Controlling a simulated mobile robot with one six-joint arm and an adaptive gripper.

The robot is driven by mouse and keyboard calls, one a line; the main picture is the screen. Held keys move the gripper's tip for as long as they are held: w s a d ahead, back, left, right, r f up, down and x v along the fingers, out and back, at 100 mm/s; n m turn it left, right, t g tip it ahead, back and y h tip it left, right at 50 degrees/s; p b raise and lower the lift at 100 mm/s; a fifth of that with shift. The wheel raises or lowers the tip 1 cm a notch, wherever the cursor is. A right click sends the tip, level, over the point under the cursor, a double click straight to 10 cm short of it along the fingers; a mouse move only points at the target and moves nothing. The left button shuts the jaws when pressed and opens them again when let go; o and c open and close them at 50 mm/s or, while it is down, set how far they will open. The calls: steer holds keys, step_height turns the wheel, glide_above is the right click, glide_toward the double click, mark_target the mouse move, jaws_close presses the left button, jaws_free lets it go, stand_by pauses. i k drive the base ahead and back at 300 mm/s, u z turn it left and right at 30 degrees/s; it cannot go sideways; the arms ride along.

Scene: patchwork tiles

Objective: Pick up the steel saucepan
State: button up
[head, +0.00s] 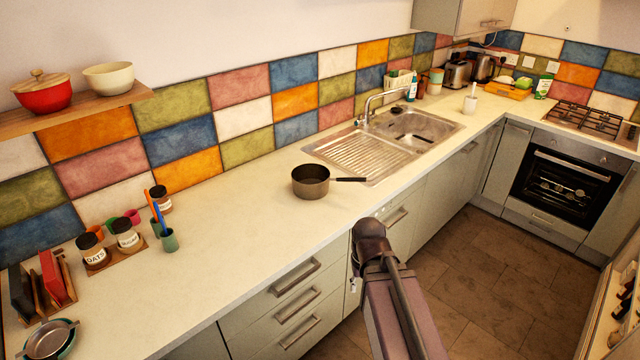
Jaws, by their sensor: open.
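The steel saucepan (311,182) stands upright on the pale countertop (240,215), left of the sink. It is a round, brownish-grey metal pan, and its inside looks dark and empty. Its black handle points right, toward the edge of the sink's drainer. My arm rises from the bottom of the view, in front of the counter and right of and below the pan. I cannot make out my gripper's fingers in this view. Nothing touches the pan.
The steel sink (413,128) with its tap lies right of the pan. A green cup (169,240) with utensils, jars on a wooden board (116,264) and a rack (44,284) stand at the left. The counter between the cup and pan is clear. A shelf (70,112) holds bowls.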

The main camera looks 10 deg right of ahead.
mark_target(313, 192)
steer(key=i, duration=0.95)
steer(key=u, duration=0.05)
